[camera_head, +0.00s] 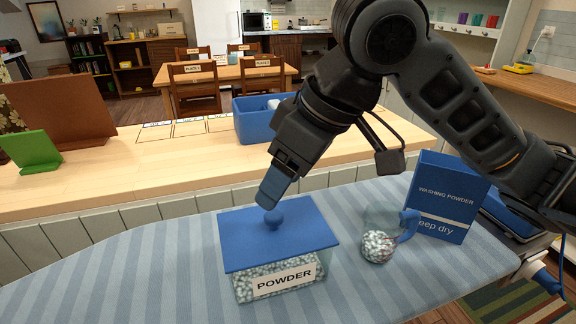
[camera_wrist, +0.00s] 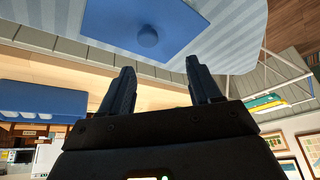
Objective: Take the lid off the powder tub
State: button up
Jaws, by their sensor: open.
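The powder tub (camera_head: 278,283) is a clear box of pale granules with a POWDER label, standing on the striped ironing board. Its flat blue lid (camera_head: 250,240) sits on top, with a round blue knob (camera_head: 273,216) in the middle. The lid (camera_wrist: 185,20) and knob (camera_wrist: 148,37) also show in the wrist view, beyond the fingertips. My gripper (camera_head: 268,196) is just above and behind the knob in the head view, pointing down at it. In the wrist view my gripper (camera_wrist: 158,72) has its two fingers apart with nothing between them. The tub's walls are hidden there.
A clear jug (camera_head: 378,242) with a blue handle and some granules stands right of the tub, near the blue washing powder box (camera_head: 447,197). A blue bin (camera_head: 254,124) sits on the wooden counter behind. The ironing board's left part (camera_head: 130,275) is clear.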

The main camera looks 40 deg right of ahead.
aim_at(274, 214)
jog(key=shift+h, duration=0.4)
jog(key=b+x, duration=0.2)
jog(key=d+b+x, duration=0.1)
jog(key=b+x, duration=0.1)
jog(key=x, duration=0.1)
jog(key=b+x, duration=0.2)
jog(key=shift+s+d+f, duration=0.1)
jog(key=shift+d+f, duration=0.05)
jog(key=shift+f, duration=0.4)
jog(key=shift+c, duration=0.2)
grip_shut()
